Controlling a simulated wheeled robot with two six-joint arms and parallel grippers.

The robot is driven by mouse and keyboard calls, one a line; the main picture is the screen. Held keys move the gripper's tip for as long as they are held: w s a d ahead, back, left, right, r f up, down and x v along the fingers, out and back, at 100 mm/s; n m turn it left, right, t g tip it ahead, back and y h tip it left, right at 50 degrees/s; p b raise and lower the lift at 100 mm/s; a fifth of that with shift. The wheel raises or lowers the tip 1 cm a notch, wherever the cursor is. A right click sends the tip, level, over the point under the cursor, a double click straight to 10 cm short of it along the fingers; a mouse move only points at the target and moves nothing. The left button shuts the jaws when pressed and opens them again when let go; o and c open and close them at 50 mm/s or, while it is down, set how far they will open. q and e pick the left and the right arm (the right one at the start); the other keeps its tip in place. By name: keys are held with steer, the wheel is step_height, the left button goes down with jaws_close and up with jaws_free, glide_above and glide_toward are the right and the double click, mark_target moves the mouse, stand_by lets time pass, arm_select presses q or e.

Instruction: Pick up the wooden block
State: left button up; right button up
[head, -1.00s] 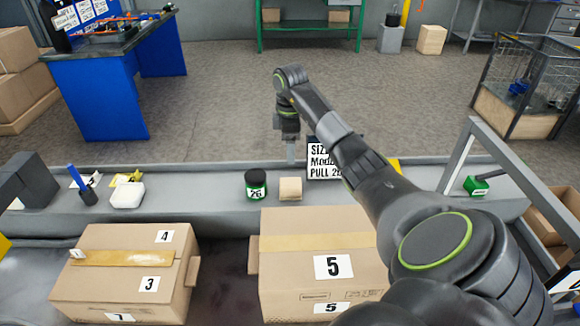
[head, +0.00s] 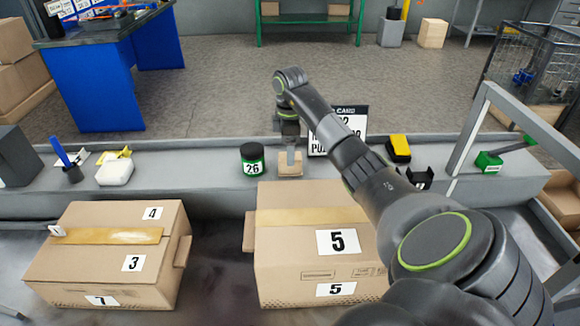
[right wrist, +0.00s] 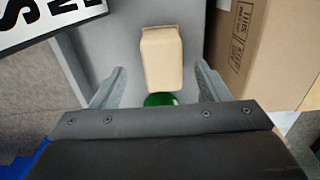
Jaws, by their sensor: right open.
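The wooden block (head: 290,170) is a small tan block on the grey ledge, just right of the green jar. My right gripper (head: 291,155) is right above it in the head view and hides part of its top. In the right wrist view the block (right wrist: 162,58) lies ahead, between the lines of the two open fingers (right wrist: 160,88). The gripper is open, and I see no finger touching the block. My left gripper is not in view.
The green jar marked 26 (head: 252,159) stands close left of the block. A white card sign (head: 345,130) stands to its right. A carton marked 5 (head: 315,262) sits in front of the ledge. Yellow and black items (head: 398,148) lie farther right.

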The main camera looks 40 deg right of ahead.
steer(key=shift+s+d+f, duration=0.1)
steer(key=shift+s+f, duration=0.05)
steer(key=shift+f, duration=1.2)
steer(key=shift+s+f, duration=0.1)
steer(key=shift+f, duration=1.25)
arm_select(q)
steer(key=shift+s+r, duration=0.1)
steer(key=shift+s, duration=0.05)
arm_select(e)
steer(key=c, duration=1.1)
steer(key=shift+r, duration=0.1)
step_height(320, 180, up, 5)
steer(key=shift+r, duration=0.15)
step_height(320, 180, up, 3)
steer(key=p, duration=0.3)
steer(key=shift+r, duration=0.1)
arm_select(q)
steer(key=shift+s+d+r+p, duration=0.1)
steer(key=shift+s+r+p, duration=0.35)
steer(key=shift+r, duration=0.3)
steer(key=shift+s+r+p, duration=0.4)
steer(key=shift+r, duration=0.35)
arm_select(e)
steer(key=shift+r, duration=0.75)
steer(key=o, duration=0.3)
steer(key=shift+c, duration=0.8)
